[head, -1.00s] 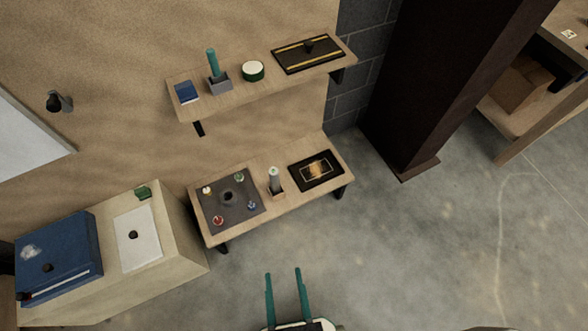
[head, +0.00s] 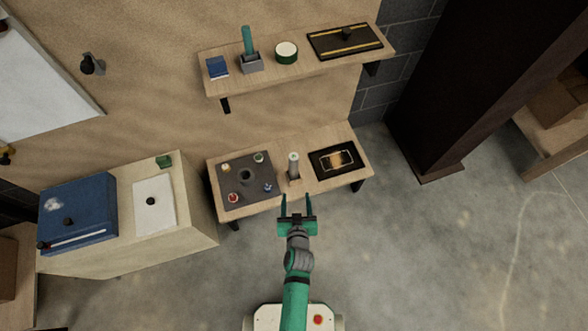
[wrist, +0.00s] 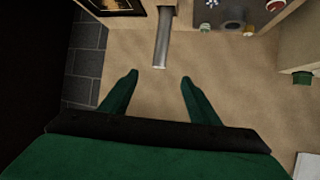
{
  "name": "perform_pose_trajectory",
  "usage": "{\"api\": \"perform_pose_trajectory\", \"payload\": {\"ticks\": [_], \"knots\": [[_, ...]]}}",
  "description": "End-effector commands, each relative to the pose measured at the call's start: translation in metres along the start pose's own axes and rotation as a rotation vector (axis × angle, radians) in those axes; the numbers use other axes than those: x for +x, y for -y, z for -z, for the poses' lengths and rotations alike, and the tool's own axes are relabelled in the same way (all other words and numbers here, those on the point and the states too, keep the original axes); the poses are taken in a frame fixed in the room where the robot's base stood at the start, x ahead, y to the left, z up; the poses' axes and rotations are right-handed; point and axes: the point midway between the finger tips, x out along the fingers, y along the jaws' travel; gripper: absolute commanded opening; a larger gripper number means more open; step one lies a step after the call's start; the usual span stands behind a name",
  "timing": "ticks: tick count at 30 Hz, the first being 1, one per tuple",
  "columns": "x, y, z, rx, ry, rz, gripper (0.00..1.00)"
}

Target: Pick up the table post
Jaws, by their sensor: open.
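The table post, a grey metal cylinder (head: 293,165), stands upright in a small wooden holder (head: 291,183) on the lower shelf (head: 300,143), between a dark square plate and a black framed panel. In the wrist view the post (wrist: 162,38) shows at the top middle, its free end pointing down the picture. My gripper (head: 298,200) is open and empty, just in front of the lower shelf and close to the post. In the wrist view the two green fingers of my gripper (wrist: 159,78) are spread below the post's end, with nothing between them.
The dark plate (head: 246,177) holds several small coloured knobs. The black panel (head: 337,160) lies at right. The upper shelf (head: 300,72) carries a teal post (head: 247,41) in a grey block. A cabinet (head: 190,200) stands left.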

Motion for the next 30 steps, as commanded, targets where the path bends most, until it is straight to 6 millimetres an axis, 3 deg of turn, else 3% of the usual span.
{"api": "perform_pose_trajectory", "payload": {"ticks": [1,3,9,24,30], "knots": [[0.024,-0.002,0.007,-0.004,0.002,0.010,0.56],[0.049,-0.004,0.012,-0.010,0.013,0.028,0.56],[0.098,-0.009,0.028,-0.023,0.032,0.066,0.56],[0.160,-0.007,0.034,-0.029,0.038,0.081,0.56],[0.172,-0.006,0.032,-0.029,0.039,0.081,0.56]]}}
